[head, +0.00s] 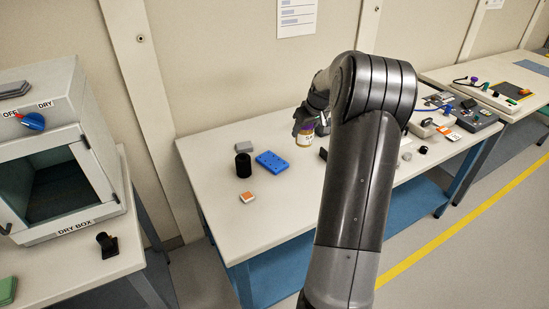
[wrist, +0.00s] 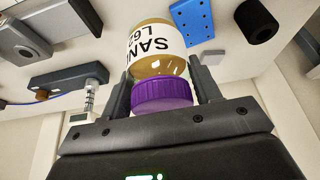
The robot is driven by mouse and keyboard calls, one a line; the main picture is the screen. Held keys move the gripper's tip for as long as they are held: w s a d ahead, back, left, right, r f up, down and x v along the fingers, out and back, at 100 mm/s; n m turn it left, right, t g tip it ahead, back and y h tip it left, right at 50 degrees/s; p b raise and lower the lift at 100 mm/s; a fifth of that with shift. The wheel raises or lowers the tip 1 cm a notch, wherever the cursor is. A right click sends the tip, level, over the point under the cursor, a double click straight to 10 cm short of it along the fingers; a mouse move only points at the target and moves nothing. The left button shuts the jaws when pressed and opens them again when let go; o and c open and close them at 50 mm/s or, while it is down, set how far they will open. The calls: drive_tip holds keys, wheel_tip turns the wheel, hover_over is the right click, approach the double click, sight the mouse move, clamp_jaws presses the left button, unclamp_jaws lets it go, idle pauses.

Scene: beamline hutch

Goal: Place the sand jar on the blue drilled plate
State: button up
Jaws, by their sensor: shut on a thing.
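The sand jar (wrist: 158,50) has a tan body, a white label with partly visible lettering and a purple lid (wrist: 162,94). My gripper (wrist: 163,82) is shut on it near the lid, one finger on each side. In the head view the jar (head: 306,138) shows small beside my gripper, partly hidden by my arm; I cannot tell whether it touches the table. The blue drilled plate (head: 272,162) lies flat on the table, left of the jar and nearer, with nothing on it. The plate also shows at the top of the wrist view (wrist: 193,22), apart from the jar.
A black cylinder (head: 243,165) stands close left of the plate, with a grey block (head: 244,146) behind it. An orange-and-white small block (head: 247,197) lies in front. Instruments (head: 470,112) crowd the table's right end. The dry box (head: 58,160) stands on a separate left bench.

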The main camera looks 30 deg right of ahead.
drive_tip(key=shift+w+a+f, duration=1.35)
drive_tip(key=shift+w+f, duration=0.1)
drive_tip(key=shift+f, duration=0.35)
drive_tip(key=shift+w+a+f, duration=1.4)
drive_tip(key=shift+w+f, duration=0.1)
drive_tip(key=shift+f, duration=0.3)
drive_tip(key=shift+w+a+f, duration=1.35)
drive_tip(key=shift+w+f, duration=0.1)
drive_tip(key=shift+f, duration=0.35)
drive_tip(key=shift+f, duration=0.1)
drive_tip(key=o, duration=1.2)
